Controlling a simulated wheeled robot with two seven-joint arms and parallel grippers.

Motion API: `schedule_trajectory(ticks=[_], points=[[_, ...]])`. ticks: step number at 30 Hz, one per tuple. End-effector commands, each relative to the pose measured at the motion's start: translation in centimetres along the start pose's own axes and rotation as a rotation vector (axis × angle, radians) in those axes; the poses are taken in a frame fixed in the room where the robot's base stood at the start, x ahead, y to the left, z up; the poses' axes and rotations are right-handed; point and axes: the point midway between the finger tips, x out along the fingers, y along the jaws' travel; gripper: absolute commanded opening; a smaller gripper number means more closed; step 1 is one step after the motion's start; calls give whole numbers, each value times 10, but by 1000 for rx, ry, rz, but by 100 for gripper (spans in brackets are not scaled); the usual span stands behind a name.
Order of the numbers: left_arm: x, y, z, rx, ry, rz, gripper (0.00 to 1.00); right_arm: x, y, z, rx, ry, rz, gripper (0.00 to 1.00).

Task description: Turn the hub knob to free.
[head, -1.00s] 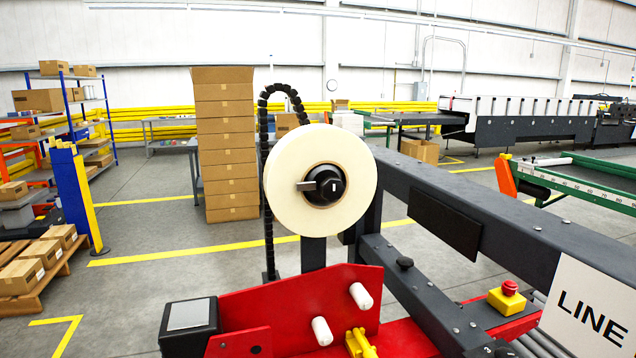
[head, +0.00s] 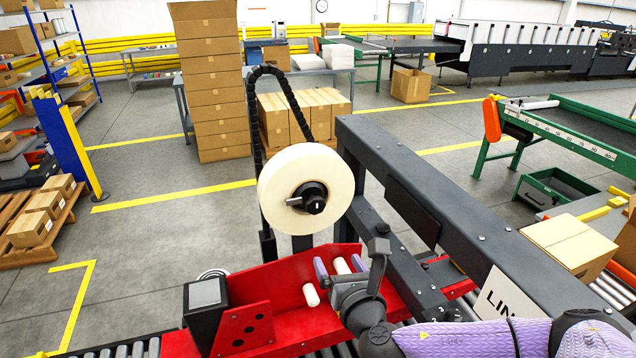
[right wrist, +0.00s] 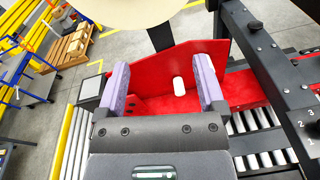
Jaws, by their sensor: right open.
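The hub knob (head: 314,204) is a black knob at the centre of the cream tape roll (head: 277,181). A silver bar sticks out from it to the left. The roll stands upright above the red tape head (head: 270,290). My right gripper (head: 342,266) is open, with purple fingers, in front of the red plate, below and to the right of the knob and apart from it. In the right wrist view its two fingers (right wrist: 160,82) are spread with nothing between them; the roll's lower edge (right wrist: 130,10) shows at the top, and the knob is out of view. My left gripper is not in view.
A dark frame beam (head: 480,220) runs diagonally right of the roll, with a LINE sign on it. A black cable chain (head: 252,130) arches behind the roll. White rollers (head: 311,295) stick out from the red plate. A carton (head: 568,243) lies at the right.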

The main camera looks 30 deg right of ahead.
Motion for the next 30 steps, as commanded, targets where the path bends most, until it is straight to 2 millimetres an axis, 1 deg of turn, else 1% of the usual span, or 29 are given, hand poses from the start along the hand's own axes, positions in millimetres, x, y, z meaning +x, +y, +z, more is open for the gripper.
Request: schedule_trajectory(ticks=[1,3,5,8,12,15,18,23,29,30], points=[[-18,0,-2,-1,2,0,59,-10,10,36,-69,-51,31,88],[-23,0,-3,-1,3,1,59,-18,18,58,-138,-102,54,88],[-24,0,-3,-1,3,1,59,-20,21,66,-167,-124,62,88],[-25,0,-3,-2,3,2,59,-8,22,68,-176,-135,62,88],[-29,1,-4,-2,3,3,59,27,25,72,-173,-133,60,88],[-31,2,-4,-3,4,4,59,50,26,74,-172,-132,60,88],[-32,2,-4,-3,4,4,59,65,27,74,-172,-129,62,88],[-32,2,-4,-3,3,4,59,76,28,75,-171,-127,62,88],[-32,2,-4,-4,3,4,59,76,28,75,-171,-126,62,88],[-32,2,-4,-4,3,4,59,76,28,75,-171,-126,62,86]])
